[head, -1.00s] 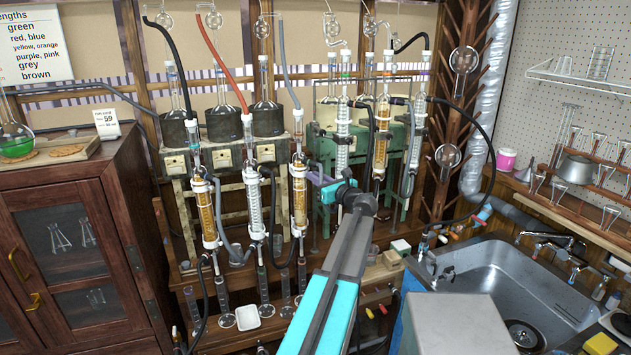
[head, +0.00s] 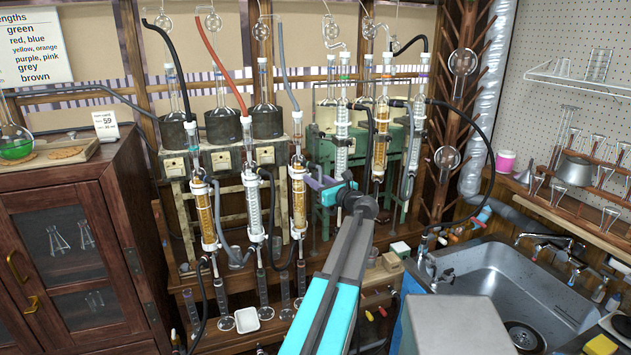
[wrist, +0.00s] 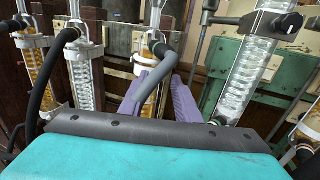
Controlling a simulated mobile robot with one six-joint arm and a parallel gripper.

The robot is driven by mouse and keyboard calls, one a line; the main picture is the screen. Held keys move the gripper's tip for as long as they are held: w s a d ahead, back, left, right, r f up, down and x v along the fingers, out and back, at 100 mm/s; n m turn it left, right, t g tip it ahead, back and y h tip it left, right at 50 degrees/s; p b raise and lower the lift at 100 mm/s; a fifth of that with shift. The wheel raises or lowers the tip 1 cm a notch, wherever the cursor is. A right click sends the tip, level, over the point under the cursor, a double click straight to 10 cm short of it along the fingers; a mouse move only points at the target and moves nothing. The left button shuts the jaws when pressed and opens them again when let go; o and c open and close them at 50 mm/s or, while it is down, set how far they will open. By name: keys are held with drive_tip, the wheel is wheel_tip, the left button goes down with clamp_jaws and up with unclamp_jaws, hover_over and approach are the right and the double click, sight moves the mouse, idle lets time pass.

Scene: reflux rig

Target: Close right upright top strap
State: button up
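My gripper (head: 315,184) reaches left beside the right-hand amber condenser (head: 299,200) of the left rack. In the wrist view its two purple fingers (wrist: 174,76) stand apart, with a grey hose (wrist: 160,75) crossing in front of them. That amber condenser (wrist: 148,75) stands upright just beyond, partly covered by hose and fingers. White fittings (wrist: 147,62) show around its upper part, but I cannot tell a strap's state there. Nothing is visibly held. Upright clear coil condensers stand to the left (wrist: 80,75) and right (wrist: 252,55) in the wrist view.
Black and grey hoses hang among the condensers, with a black hose (wrist: 45,80) at left in the wrist view. The green rack (head: 328,145) stands right of my gripper. A sink (head: 500,280) is at right. Cylinders and a white dish (head: 247,319) stand below.

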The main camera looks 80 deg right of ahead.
drive_tip(key=b+v, duration=0.3)
drive_tip(key=v, duration=1)
drive_tip(key=shift+s+b, duration=0.15)
drive_tip(key=shift+b, duration=0.25)
drive_tip(key=shift+a, duration=0.1)
